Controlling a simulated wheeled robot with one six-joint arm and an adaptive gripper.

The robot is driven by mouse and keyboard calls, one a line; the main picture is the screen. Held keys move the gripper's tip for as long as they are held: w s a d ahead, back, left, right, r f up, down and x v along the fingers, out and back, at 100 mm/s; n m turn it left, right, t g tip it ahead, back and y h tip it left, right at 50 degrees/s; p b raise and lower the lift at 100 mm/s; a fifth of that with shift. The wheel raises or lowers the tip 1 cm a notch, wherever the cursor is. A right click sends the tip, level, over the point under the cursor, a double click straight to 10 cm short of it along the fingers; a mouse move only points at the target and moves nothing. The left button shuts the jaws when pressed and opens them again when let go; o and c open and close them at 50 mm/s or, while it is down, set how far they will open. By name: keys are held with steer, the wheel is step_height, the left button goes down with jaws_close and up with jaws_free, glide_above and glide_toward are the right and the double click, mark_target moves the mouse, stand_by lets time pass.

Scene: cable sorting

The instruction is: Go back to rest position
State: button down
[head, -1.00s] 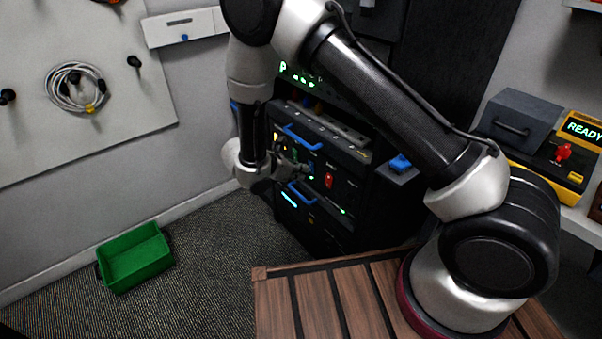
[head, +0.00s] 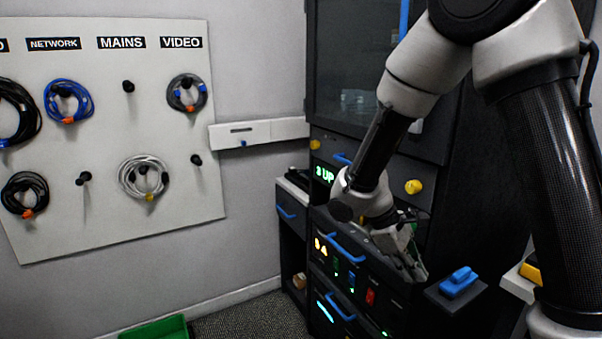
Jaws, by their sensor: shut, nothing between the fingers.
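My gripper (head: 415,268) is at the right of centre in the head view, in front of the dark equipment rack (head: 322,219). It points down and to the right, close above the rack's lower units. Its fingers are shut and I see nothing held between them. My arm comes down from the upper right and hides part of the rack.
A white pegboard (head: 107,211) with labels and several coiled cables hangs at the left. A green bin (head: 160,330) stands on the floor.

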steer(key=s+d+r+m+t+y, duration=0.3)
steer(key=s+d+r+m, duration=0.2)
steer(key=s+r, duration=0.2)
steer(key=s+d+r+m+t+y, duration=0.3)
steer(key=s+d+r+m, duration=0.2)
steer(key=r, duration=0.7)
steer(key=shift+s+d, duration=0.55)
steer(key=shift+s, duration=0.6)
steer(key=shift+a, duration=0.1)
